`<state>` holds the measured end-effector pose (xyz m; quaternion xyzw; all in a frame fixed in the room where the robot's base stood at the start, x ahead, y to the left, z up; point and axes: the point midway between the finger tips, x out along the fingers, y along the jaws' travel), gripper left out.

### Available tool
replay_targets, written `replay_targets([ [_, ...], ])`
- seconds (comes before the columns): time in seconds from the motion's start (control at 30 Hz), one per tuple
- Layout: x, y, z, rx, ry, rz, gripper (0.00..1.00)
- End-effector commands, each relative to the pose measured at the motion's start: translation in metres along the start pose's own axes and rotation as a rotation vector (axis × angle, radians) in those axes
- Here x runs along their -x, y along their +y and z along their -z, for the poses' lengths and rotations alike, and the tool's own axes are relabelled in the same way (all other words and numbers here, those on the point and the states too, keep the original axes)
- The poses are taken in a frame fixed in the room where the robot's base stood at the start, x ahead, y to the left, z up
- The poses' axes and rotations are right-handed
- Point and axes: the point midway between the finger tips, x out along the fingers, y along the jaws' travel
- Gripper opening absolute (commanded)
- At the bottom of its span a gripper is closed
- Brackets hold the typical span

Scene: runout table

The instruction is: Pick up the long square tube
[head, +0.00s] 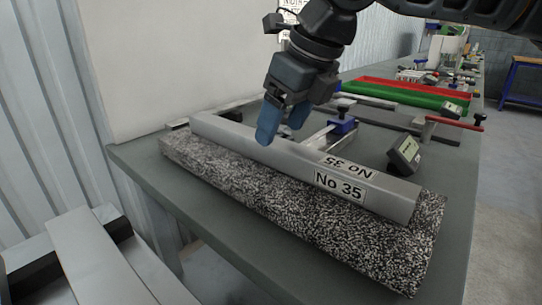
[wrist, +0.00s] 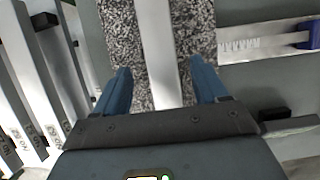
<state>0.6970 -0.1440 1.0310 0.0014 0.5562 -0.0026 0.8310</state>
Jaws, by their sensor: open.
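The long square tube (head: 255,148) is grey metal and carries "No 35" labels near its right end in the head view. It lies along a speckled black-and-white slab (head: 280,203) on the table. My gripper (head: 283,125) is above the tube, left of its middle, with blue fingers pointing down. In the wrist view the tube (wrist: 158,50) runs between the two open fingers of my gripper (wrist: 160,90), with a gap on each side. Nothing is held. Whether the fingertips reach below the tube's top cannot be told.
Behind the tube on the table (head: 458,205) are a blue clamp or caliper (head: 341,126), a small grey display box (head: 404,155) and red and green bars (head: 410,95). Several pale tubes (wrist: 35,80) lie at the left in the wrist view.

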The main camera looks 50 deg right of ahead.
Motion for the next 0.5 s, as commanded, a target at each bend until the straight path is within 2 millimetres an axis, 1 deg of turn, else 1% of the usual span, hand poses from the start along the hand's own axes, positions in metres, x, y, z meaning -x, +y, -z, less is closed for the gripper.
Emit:
replay_targets([
  [0.2,-0.033,-0.001,-0.002,0.001,0.001,0.000,0.72],
  [0.3,-0.043,-0.001,-0.002,0.001,0.000,0.000,0.72],
  [0.5,-0.048,0.000,-0.003,0.000,-0.002,-0.001,0.72],
])
